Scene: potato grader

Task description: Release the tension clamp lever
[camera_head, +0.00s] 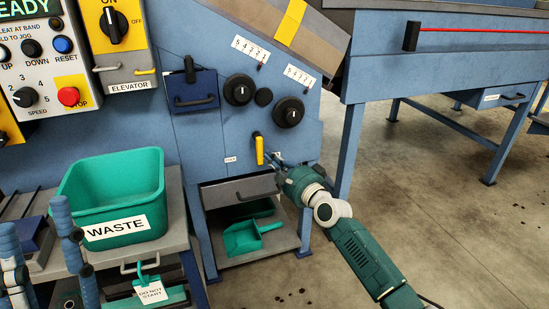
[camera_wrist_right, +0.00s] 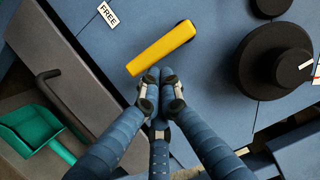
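The clamp lever is a yellow bar (camera_head: 259,150) on a dark pivot, on the blue machine panel. It stands nearly upright in the head view and lies diagonally in the right wrist view (camera_wrist_right: 162,48). My right gripper (camera_head: 279,163) is just right of and below it. In the right wrist view, its fingertips (camera_wrist_right: 160,80) are together beside the lever's lower end, with no object seen between them; whether they touch the lever is unclear. A FREE label (camera_wrist_right: 108,14) is on the panel. My left gripper (camera_head: 38,235) has its fingers spread and empty near the waste bin.
Black knobs (camera_head: 239,90) are above the lever; a large one (camera_wrist_right: 275,60) is right of my fingers in the wrist view. A grey drawer (camera_head: 238,190) and green scoop (camera_head: 242,238) are below. The green waste bin (camera_head: 112,190) is left. Open floor is right.

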